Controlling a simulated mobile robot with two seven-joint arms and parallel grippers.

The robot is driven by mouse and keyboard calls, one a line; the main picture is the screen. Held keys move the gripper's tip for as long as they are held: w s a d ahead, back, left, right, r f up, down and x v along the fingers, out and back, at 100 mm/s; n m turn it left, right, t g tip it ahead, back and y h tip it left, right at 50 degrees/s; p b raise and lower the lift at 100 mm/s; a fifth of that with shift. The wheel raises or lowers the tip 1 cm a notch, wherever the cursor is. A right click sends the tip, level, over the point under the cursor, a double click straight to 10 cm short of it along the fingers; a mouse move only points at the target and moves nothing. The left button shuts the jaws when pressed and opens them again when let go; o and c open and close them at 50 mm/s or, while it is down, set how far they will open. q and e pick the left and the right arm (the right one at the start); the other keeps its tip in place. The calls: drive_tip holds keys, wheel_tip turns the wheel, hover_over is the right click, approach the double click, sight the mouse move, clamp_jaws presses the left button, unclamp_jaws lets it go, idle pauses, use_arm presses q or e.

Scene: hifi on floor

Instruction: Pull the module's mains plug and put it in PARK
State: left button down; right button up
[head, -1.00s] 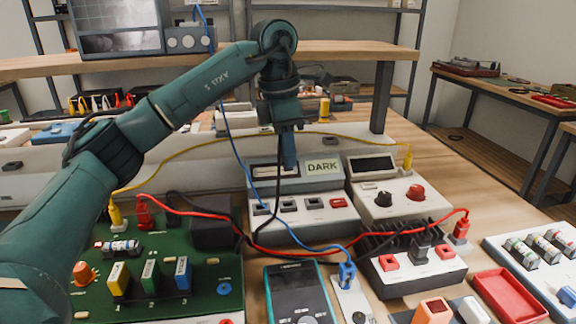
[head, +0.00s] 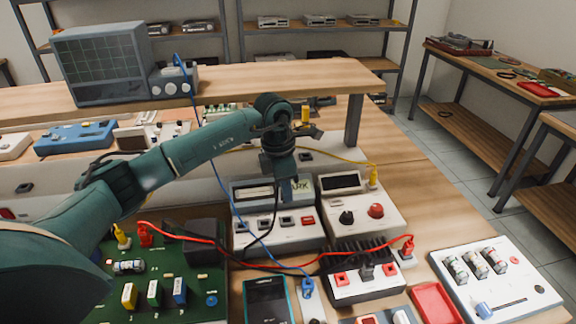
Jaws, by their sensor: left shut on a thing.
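My left gripper (head: 288,192) is shut, hanging fingers down in front of the grey module (head: 245,238). A thin black cord (head: 275,205) runs down from the gripper; the mains plug between its fingers is mostly hidden, so its pose cannot be told. The module has a row of dark buttons, a red button and a pale yellow-green panel (head: 302,185), partly covered by the fingers, with visible letters "ARK". I cannot make out a separate PARK socket. A socket (head: 306,156) shows on the white rail behind the gripper. My right gripper is not in view.
A white control box (head: 365,215) with black and red knobs stands right of the module. A black-finned unit (head: 362,270), green circuit board (head: 180,290), meter (head: 268,300) and red tray (head: 437,303) lie in front. Red, blue and yellow leads cross the bench. A raised shelf (head: 230,82) runs behind.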

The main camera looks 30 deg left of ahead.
use_arm(q)
drive_tip(key=shift+d+p, duration=0.1)
drive_tip(key=shift+p, duration=0.2)
drive_tip(key=shift+f, duration=0.3)
drive_tip(key=shift+f+b, duration=1.25)
drive_tip(key=shift+f, duration=0.4)
drive_tip(key=shift+f+b, duration=0.3)
drive_tip(key=shift+f, duration=0.25)
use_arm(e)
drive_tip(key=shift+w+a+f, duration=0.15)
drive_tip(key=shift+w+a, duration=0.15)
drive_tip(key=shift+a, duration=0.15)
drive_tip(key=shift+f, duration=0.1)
